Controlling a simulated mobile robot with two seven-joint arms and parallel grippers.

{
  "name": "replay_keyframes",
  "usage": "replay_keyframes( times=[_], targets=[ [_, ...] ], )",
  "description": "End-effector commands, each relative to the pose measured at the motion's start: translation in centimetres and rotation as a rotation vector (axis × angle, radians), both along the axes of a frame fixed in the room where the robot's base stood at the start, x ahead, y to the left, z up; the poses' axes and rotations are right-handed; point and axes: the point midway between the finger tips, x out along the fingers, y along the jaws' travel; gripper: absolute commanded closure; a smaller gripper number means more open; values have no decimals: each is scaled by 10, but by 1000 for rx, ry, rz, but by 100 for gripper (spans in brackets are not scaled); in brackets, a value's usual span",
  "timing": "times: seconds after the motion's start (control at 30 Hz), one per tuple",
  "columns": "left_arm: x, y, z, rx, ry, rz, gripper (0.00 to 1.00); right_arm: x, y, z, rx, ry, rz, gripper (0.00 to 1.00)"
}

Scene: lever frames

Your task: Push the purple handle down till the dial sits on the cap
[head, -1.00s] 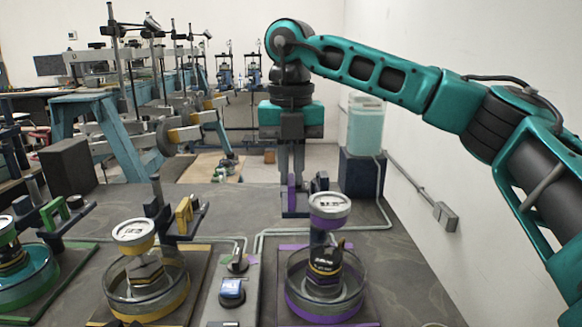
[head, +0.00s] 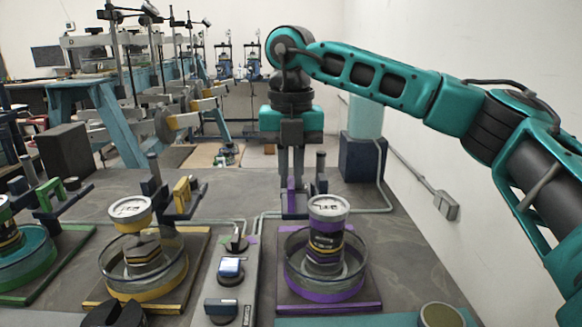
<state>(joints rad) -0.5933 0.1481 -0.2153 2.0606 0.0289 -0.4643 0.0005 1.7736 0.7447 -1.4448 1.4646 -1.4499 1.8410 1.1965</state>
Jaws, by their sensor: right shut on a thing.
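The purple handle (head: 291,197) is upright between the fingers of my right gripper (head: 292,205), which is shut on it. The handle is on the dark lever of the purple station. The dial (head: 328,204), white-faced with a purple rim, is directly above the dark labelled cap stack (head: 325,243) in the glass bowl with the purple ring (head: 325,287). No gap shows between dial and cap, so they look in contact, though the exact seam is hard to make out. My left gripper is not clearly seen.
A yellow station (head: 143,265) and a green station (head: 22,250) with similar levers stand to the left. A control strip (head: 228,280) with switches lies between yellow and purple. A dark-blue block (head: 361,157) stands behind, near the wall.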

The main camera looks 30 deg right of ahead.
Motion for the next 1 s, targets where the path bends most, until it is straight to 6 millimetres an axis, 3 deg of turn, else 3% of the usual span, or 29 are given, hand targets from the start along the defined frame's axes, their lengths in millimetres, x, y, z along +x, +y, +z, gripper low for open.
replay_keyframes(
  times=[0.3,0.57,0.77,1.0],
  targets=[
    [2,3,-1,5,-3,3,57,-1,0,-4,-2,10,1,62],
    [0,4,-4,9,3,2,57,-1,0,0,-1,7,0,62],
    [-3,5,0,10,7,4,57,0,1,29,0,4,1,62],
    [-6,9,4,18,11,11,57,-1,1,84,-1,6,1,62]
  ],
)
